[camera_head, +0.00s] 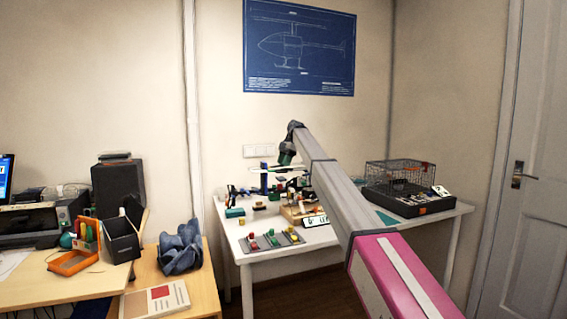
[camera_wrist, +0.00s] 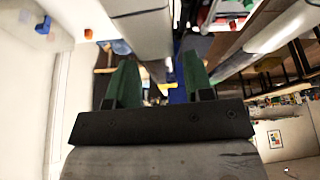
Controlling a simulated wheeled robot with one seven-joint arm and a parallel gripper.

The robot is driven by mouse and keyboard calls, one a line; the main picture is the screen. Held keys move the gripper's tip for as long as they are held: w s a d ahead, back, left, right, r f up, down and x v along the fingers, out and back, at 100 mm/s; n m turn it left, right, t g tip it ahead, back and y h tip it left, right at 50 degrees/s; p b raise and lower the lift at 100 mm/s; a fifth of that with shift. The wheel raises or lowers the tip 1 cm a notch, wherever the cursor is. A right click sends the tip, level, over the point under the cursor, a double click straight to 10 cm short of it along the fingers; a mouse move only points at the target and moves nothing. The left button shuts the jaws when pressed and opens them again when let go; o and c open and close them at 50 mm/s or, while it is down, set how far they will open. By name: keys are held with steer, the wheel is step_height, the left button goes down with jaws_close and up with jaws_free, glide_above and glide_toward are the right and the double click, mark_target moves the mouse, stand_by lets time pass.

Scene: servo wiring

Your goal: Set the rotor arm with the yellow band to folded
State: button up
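In the head view a small helicopter-like rotor stand with a blue post (camera_head: 264,181) is on the white table. My gripper (camera_head: 286,158) is above the table, just to the right of and above the rotor stand. In the wrist view its two green fingers (camera_wrist: 157,70) stand apart with a gap between them. I see nothing gripped, though the background between them is blurred.
A wire cage (camera_head: 399,175) and black box (camera_head: 408,203) stand at the right. A teal box (camera_head: 235,212) is at the left.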

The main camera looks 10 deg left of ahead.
steer(key=shift+o, duration=0.6)
steer(key=shift+r, duration=0.15)
steer(key=v, duration=1)
steer(key=shift+r, duration=0.2)
steer(key=shift+w+d, duration=0.1)
steer(key=shift+d, duration=0.05)
